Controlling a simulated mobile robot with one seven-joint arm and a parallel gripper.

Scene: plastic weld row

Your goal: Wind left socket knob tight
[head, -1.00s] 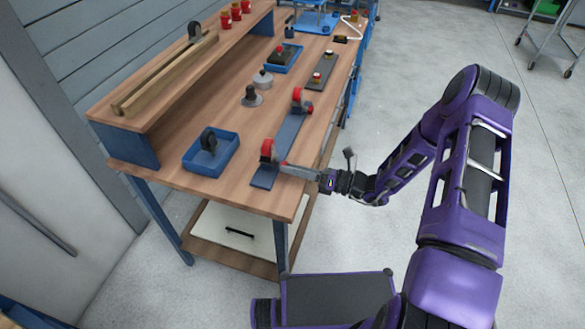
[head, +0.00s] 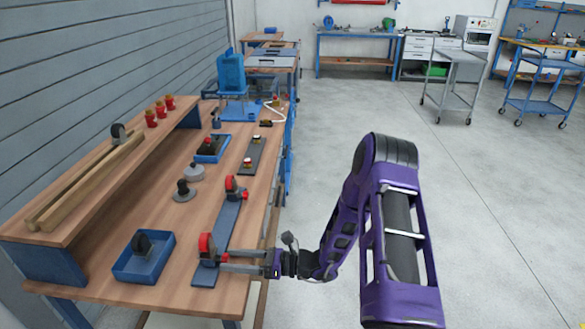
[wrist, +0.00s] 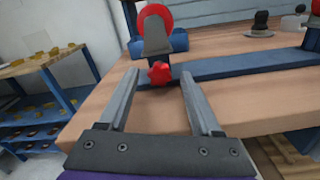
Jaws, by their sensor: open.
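A blue-grey bar fixture (head: 228,222) lies on the wooden bench and carries two sockets, each with a red disc and a small red knob. The near socket, on the left in the wrist view, has its disc (head: 206,245) and its knob (wrist: 160,73) facing my gripper. The far socket (head: 231,187) stands further along the bar, with its knob (head: 245,195) on its right. My gripper (head: 224,262) is open at the near socket. In the wrist view the knob sits between the fingertips, with a gap on each side. I cannot tell how tight it is.
A blue tray (head: 118,268) holding a dark wheel-like part stands left of the fixture. A dark knob-shaped part (head: 183,190) and a grey lidded part (head: 194,172) stand behind. A raised shelf (head: 70,218) runs along the wall.

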